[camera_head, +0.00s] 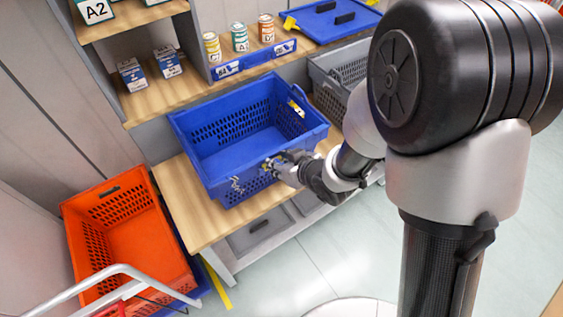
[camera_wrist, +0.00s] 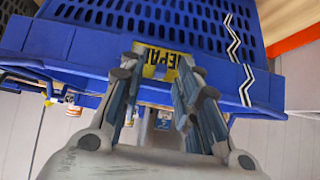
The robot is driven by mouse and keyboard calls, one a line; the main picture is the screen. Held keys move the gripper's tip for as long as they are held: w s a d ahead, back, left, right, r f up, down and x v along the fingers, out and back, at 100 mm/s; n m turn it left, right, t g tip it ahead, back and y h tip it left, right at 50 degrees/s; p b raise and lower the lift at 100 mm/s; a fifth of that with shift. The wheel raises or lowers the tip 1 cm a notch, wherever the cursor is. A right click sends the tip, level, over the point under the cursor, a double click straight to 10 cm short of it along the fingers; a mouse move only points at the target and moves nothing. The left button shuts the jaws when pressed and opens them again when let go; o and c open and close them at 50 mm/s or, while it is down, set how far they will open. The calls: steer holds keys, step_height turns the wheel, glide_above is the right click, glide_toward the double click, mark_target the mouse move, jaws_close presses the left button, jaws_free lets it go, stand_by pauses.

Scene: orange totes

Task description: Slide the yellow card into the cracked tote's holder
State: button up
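The blue tote (camera_head: 240,155) stands upright on a wooden shelf and is empty. Zigzag crack marks (camera_wrist: 237,60) run down its near wall, which shows close up in the wrist view. The yellow card (camera_wrist: 164,60) with dark lettering, upside down in that view, is face-on against the tote's rim band. I cannot tell whether the card sits in a holder. In the head view my gripper (camera_head: 272,165) covers this spot.
An orange tote (camera_head: 130,240) stands on the floor at left, beside a pale metal rail (camera_head: 90,285). A grey tote (camera_head: 325,85) is behind my arm. Open floor lies in front.

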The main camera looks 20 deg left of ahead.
steer(key=s+d+r+m+t+h, duration=0.1)
steer(key=s+d+r+m+h, duration=0.2)
steer(key=d+r, duration=0.7)
steer(key=s+d+r+m+t+h, duration=0.15)
steer(key=d+r+m+h, duration=0.35)
steer(key=d, duration=0.9)
steer(key=s+d+r+m+g, duration=0.1)
steer(key=s+r+g, duration=0.1)
steer(key=s, duration=0.6)
steer(key=s+d+r+m+g, duration=0.1)
steer(key=s+d+r+g, duration=0.1)
steer(key=s+r, duration=0.2)
steer(key=s, duration=0.3)
steer(key=shift+s+y, duration=0.3)
steer(key=shift+s, duration=0.05)
